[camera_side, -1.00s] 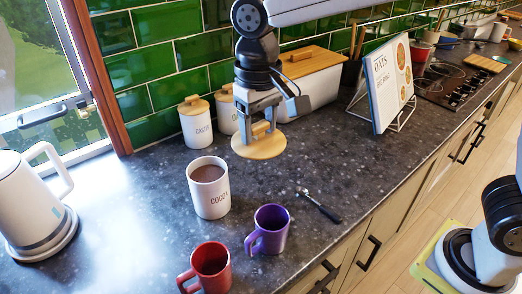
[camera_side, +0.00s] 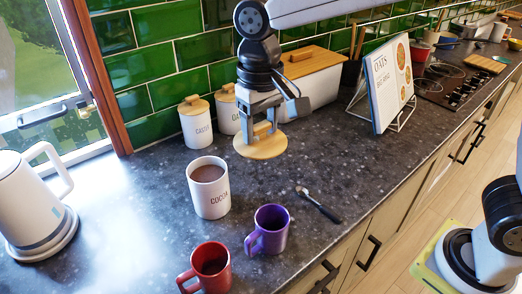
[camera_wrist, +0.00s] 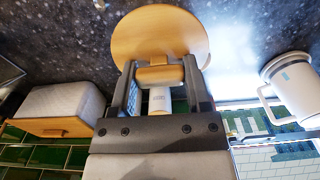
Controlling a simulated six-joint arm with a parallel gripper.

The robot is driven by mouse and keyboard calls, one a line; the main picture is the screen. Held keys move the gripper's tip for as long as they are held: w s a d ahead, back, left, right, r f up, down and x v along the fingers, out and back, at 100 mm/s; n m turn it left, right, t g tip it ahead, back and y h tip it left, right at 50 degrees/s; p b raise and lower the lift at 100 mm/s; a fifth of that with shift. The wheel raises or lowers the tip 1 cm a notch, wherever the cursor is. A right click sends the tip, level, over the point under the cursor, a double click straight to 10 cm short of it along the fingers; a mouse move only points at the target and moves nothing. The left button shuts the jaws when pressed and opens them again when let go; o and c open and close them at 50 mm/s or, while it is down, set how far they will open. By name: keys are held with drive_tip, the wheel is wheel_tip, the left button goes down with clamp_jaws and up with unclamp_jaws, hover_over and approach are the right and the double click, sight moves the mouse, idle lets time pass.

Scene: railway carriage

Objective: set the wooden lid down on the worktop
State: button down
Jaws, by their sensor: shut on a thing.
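The round wooden lid (camera_side: 262,148) hangs level or nearly so under my gripper (camera_side: 264,128), at or just above the dark worktop (camera_side: 330,165). I cannot tell whether it touches the worktop. My gripper is shut on the lid's handle block. In the wrist view the lid (camera_wrist: 160,32) spreads beyond the fingers, with its handle (camera_wrist: 160,75) between the two fingertips (camera_wrist: 160,84). The open white COCOA canister (camera_side: 209,192), full of brown powder, stands to the left and in front of the lid.
Small lidded canisters (camera_side: 196,125) and a white bread bin (camera_side: 315,85) stand behind. A spoon (camera_side: 320,205), a purple mug (camera_side: 269,230) and a red mug (camera_side: 209,268) are in front. A recipe stand (camera_side: 388,88) is at right; a kettle (camera_side: 30,205) is at left. Worktop right of the lid is clear.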

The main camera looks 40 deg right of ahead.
drive_tip(key=w+d+f+m, duration=0.2)
drive_tip(key=w+d+f, duration=0.4)
drive_tip(key=f, duration=0.2)
drive_tip(key=w+d+f+m, duration=0.2)
drive_tip(key=w+d+f, duration=0.3)
drive_tip(key=f, duration=0.4)
drive_tip(key=shift+w+d, duration=0.4)
drive_tip(key=shift+d, duration=0.05)
drive_tip(key=shift+f, duration=0.1)
drive_tip(key=shift+f, duration=3.15)
drive_tip(key=shift+f, duration=0.25)
unclamp_jaws()
drive_tip(key=shift+r, duration=0.15)
